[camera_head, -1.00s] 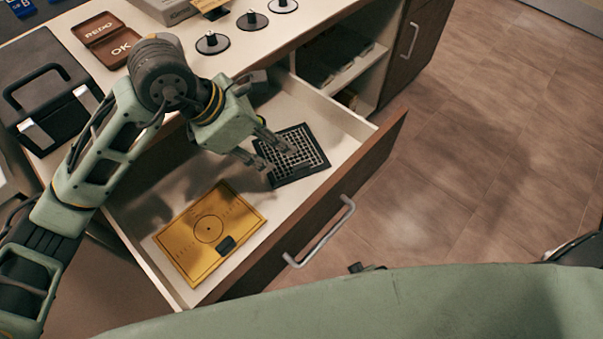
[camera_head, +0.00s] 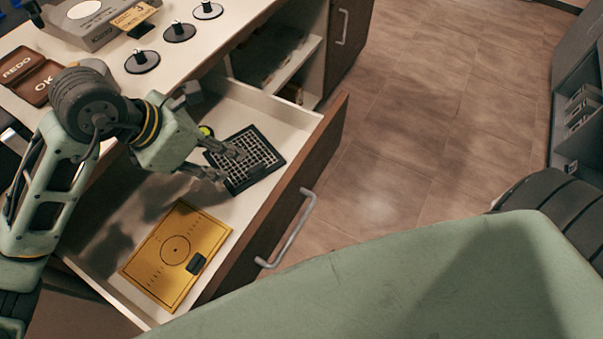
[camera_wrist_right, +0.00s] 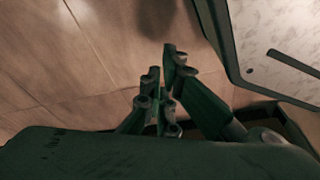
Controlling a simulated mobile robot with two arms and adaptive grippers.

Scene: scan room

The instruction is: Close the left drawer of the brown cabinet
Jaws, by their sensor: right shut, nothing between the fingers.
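The brown cabinet's drawer (camera_head: 299,160) is pulled far out, with a brown front and a silver bar handle (camera_head: 288,230). A yellow board (camera_head: 160,262) and a black grid plate (camera_head: 262,163) lie inside it. My left gripper (camera_head: 232,166) is open and empty over the drawer, beside the grid plate. In the right wrist view my right gripper (camera_wrist_right: 162,72) is shut with nothing in it, over the tiled floor and apart from the handle. My right gripper is not visible in the head view.
The white countertop (camera_head: 105,50) holds several black discs with pegs, a grey box (camera_head: 95,22) and brown REDO and OK trays. Open shelves and a brown door (camera_head: 350,30) stand beyond the drawer. Tiled floor (camera_head: 420,130) is clear. A pale panel (camera_wrist_right: 275,45) shows in the wrist view.

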